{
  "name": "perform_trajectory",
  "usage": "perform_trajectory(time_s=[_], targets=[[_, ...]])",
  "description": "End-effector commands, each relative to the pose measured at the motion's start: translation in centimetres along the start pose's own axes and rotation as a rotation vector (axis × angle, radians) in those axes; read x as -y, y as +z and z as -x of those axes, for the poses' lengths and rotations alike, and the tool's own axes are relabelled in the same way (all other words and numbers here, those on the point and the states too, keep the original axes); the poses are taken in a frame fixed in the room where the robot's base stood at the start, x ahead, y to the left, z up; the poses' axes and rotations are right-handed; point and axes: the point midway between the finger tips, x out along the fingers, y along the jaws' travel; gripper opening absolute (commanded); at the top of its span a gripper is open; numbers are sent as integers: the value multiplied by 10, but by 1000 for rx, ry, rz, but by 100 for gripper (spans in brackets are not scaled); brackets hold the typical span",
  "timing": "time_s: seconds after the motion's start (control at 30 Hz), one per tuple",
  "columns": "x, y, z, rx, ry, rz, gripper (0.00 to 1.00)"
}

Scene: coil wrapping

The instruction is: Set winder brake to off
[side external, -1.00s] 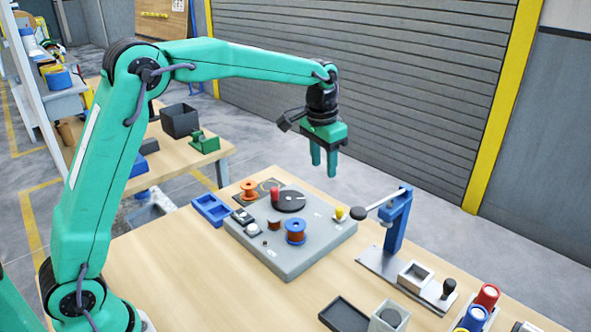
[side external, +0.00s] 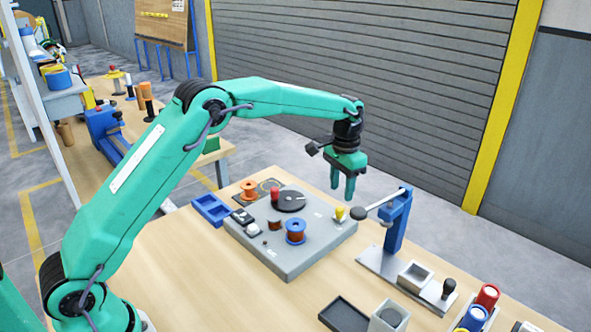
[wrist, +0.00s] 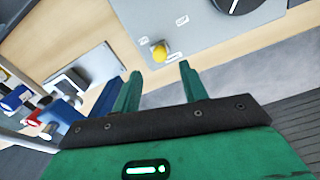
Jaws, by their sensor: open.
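The grey winder board (side external: 290,258) sits on the wooden table. A yellow knob (side external: 340,212) stands near its right corner, likely the brake lever; it also shows in the wrist view (wrist: 158,52). My gripper (side external: 342,193) points down above the knob, with a gap that I cannot judge exactly. In the wrist view my gripper (wrist: 159,70) is open and empty, and the knob appears just beyond and between the fingertips.
A blue lever press (side external: 396,222) stands close right of the knob, its black-ended handle (side external: 359,213) reaching toward it.

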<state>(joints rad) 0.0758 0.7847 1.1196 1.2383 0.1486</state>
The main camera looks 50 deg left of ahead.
Motion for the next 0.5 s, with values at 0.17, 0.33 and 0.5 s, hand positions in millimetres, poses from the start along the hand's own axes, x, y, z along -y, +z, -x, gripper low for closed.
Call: perform_trajectory(time_s=[0.17,0.33,0.5], targets=[[0,1,-18,2,0,0,43],[0,0,-40,2,0,0,43],[0,1,-58,2,0,0,43]])
